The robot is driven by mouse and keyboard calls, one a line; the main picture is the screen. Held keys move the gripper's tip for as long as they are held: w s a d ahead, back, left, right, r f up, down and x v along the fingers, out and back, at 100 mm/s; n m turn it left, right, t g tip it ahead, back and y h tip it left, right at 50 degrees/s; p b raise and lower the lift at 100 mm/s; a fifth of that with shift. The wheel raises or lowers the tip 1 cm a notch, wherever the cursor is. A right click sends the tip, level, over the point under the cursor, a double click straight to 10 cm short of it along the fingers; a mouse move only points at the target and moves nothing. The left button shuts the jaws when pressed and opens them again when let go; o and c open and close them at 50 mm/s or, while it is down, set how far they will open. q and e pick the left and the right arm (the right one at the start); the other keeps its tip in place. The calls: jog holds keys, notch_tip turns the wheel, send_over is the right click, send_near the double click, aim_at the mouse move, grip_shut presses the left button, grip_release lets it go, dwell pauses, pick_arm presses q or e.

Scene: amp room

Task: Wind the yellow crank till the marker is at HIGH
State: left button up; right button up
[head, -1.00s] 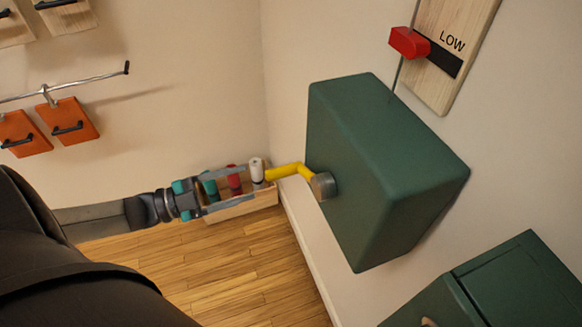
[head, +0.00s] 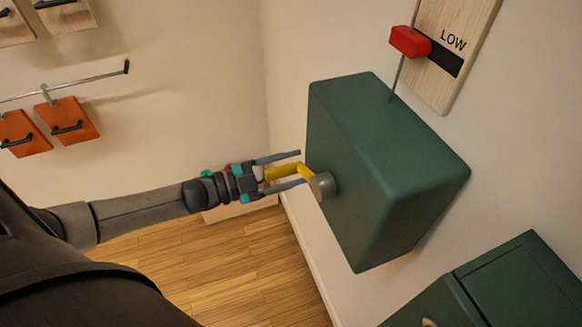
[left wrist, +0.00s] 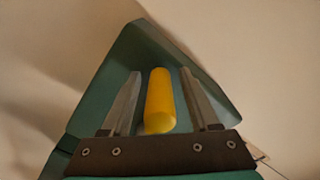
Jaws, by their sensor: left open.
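The yellow crank (head: 283,172) sticks out from a grey hub (head: 322,186) on the front of a green box (head: 385,165) fixed to the wall. The red marker (head: 409,41) is beside the black LOW band on the wooden scale board (head: 440,85). My left gripper (head: 300,167) is open, with one finger on each side of the crank handle. In the left wrist view the yellow handle (left wrist: 160,100) lies between the two fingers (left wrist: 158,85), with a visible gap on both sides. My right gripper is not in view.
A second green box (head: 500,290) is at the lower right. A wooden crate (head: 240,208) stands on the floor behind my left gripper, mostly hidden. Orange tags (head: 72,121) hang from a wall rail at the left. The wooden floor below is clear.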

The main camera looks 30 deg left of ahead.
pick_arm(q)
grip_shut()
dwell(0.5)
dwell(0.9)
